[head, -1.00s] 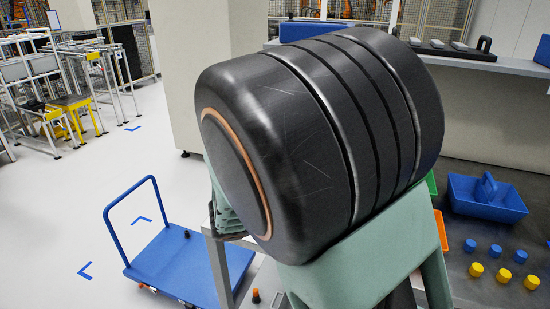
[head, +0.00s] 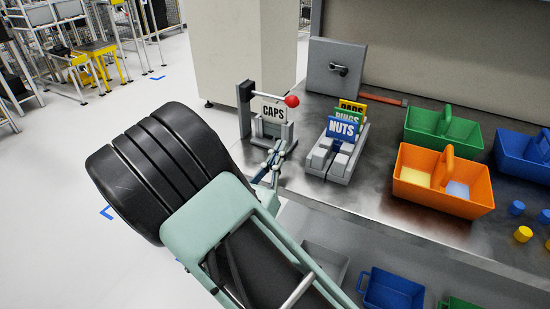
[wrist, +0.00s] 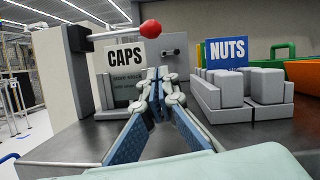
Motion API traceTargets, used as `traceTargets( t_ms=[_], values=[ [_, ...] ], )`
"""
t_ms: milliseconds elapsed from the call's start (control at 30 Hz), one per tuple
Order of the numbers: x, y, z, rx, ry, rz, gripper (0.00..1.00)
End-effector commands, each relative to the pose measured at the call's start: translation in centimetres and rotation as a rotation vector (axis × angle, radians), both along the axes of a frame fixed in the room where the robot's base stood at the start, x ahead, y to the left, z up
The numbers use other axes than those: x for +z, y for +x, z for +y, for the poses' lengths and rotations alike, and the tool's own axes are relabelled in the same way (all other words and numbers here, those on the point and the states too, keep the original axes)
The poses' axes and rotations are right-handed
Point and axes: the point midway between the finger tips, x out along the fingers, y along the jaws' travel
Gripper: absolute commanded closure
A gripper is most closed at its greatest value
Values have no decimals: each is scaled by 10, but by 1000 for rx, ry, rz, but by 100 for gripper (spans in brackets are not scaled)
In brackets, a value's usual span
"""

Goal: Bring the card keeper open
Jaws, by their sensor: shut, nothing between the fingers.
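The card keeper (head: 245,108) has a dark post at its left and a bar ending in a red ball (head: 292,101). In the wrist view the bar runs level across the top of the white CAPS card (wrist: 125,58), with the red ball (wrist: 150,28) at its right end. The CAPS card (head: 273,111) stands upright in a grey holder. My gripper (head: 276,157) is shut and empty in front of the holder. In the wrist view my fingertips (wrist: 158,76) meet below the red ball and hide part of the holder; whether they touch it I cannot tell.
A grey rack (head: 330,160) with NUTS, RINGS and another card stands to the right. A grey plate with a black handle (head: 338,70) stands behind. An orange bin (head: 445,195) and a green bin (head: 443,135) are further right. The metal bench is bare between rack and bins.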

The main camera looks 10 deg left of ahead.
Motion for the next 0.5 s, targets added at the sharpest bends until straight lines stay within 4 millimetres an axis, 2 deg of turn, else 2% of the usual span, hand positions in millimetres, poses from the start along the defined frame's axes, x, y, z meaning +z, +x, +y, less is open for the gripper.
traceTargets(
  t_ms=[200, 300, 500],
  values=[
    [16, 43, -15, -5, 2, -2, 100],
    [34, 51, -14, 0, 4, -3, 100],
    [50, 61, -15, -2, 3, -5, 100]
  ],
)
